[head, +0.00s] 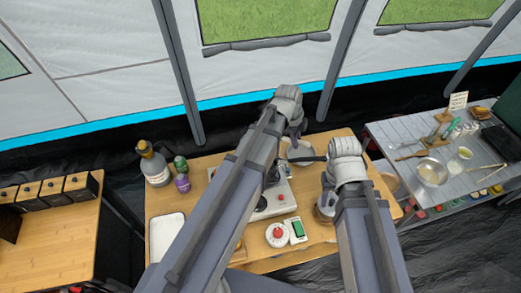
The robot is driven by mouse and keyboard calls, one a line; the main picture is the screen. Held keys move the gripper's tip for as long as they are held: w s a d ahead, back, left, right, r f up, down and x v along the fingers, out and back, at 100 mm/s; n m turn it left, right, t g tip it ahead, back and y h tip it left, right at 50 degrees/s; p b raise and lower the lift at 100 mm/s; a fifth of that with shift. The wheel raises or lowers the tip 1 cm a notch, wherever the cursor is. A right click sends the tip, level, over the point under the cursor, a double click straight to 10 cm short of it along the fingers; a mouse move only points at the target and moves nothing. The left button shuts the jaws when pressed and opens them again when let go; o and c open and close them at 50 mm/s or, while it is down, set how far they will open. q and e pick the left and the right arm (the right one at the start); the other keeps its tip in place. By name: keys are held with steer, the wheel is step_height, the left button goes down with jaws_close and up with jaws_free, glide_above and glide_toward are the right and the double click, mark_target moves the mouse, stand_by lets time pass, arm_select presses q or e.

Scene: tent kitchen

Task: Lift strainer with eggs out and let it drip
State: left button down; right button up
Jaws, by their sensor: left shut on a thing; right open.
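My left gripper (298,132) is over the back of the wooden table, past the stove, and shut. What it holds is mostly hidden behind the arm; I take it to be the strainer. Just below its fingers is a pale round vessel (299,149) with a dark handle (308,159) pointing right. I cannot tell whether this is the strainer or a pan. No eggs can be made out. The stove (281,198) is partly covered by my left arm, and dark cookware on it is mostly hidden. My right gripper (327,195) is open, low over the table's right side.
On the wooden table are a bottle (156,167), a white tray (166,236), a red-and-white timer (279,234) and a green-screened device (297,230). A shiny vessel (324,212) is by my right gripper. A slatted side table (400,135) holds a bowl (432,172) and utensils.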

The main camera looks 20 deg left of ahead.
stand_by(0.3)
arm_select(q)
step_height(320, 180, up, 5)
steer(key=p, duration=0.5)
steer(key=shift+r, duration=0.1)
